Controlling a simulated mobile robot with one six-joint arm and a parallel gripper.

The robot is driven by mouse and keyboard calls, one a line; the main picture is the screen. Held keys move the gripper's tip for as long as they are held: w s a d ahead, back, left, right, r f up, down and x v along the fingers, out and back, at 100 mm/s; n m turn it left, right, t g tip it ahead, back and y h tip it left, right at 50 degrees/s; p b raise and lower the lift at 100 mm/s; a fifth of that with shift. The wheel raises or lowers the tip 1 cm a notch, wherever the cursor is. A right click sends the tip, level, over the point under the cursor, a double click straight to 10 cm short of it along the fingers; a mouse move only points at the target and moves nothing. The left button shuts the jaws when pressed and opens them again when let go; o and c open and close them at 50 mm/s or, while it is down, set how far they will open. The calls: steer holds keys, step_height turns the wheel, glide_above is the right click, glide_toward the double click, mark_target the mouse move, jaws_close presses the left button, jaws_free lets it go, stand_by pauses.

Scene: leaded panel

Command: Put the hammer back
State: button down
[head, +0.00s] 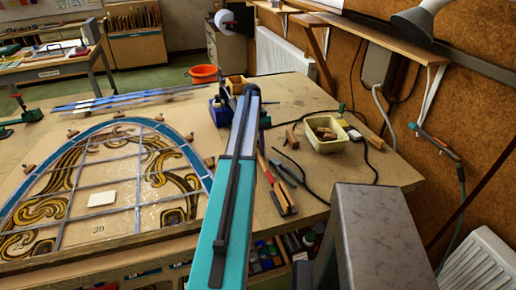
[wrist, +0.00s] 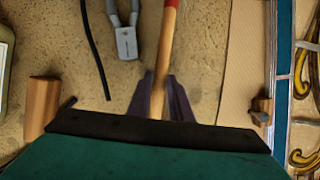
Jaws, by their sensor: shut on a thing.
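In the wrist view a wooden handle with a red end, the hammer's handle (wrist: 166,55), runs up from between the two dark fingers of my gripper (wrist: 158,98). The fingers are closed around it. The hammer's head is hidden under the teal gripper body. In the head view my teal arm covers the gripper, and a red handle part (head: 262,163) shows just right of the arm over the bench. I cannot tell whether the hammer touches the bench top.
The bench (head: 375,200) holds pliers (wrist: 124,40) beside the handle, a black cable (wrist: 94,50) and a wooden block (wrist: 42,105). The leaded panel (head: 115,180) lies to the left in the head view. A yellow tub (head: 325,143) stands to the right.

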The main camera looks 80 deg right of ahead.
steer(key=shift+f, duration=0.45)
steer(key=c, duration=1.5)
jaws_free()
steer(key=shift+r, duration=0.1)
